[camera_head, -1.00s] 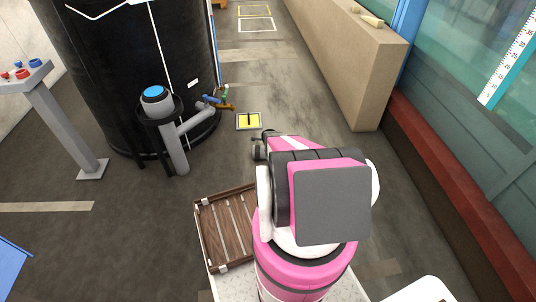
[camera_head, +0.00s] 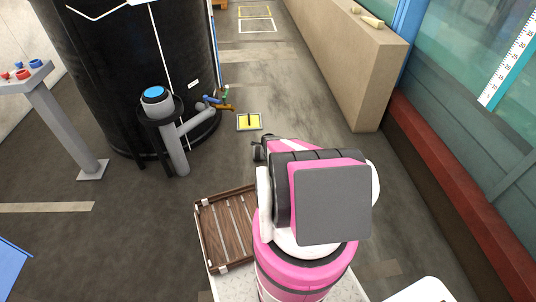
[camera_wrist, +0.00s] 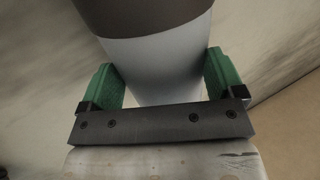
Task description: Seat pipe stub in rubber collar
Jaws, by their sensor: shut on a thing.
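My gripper (camera_wrist: 160,82) is shut on a pale grey, rounded piece with a dark brown upper band, which I take to be the pipe stub (camera_wrist: 155,62). Green finger pads press it on both sides in the wrist view; its far end is cut off by the top edge. In the head view my own arm hides the gripper and the held piece. A black ring (camera_head: 172,111), which may be the rubber collar, surrounds a blue-topped grey pipe (camera_head: 154,95) beside the black tank. I cannot tell the held piece's distance from it.
The large black tank (camera_head: 110,75) stands at the upper left. Coloured valve handles (camera_head: 218,104) stick out near its base. A yellow-topped pad (camera_head: 249,121) lies on the floor. A slatted wooden tray (camera_head: 228,228) is beside my arm. A beige wall (camera_head: 345,70) bounds the right.

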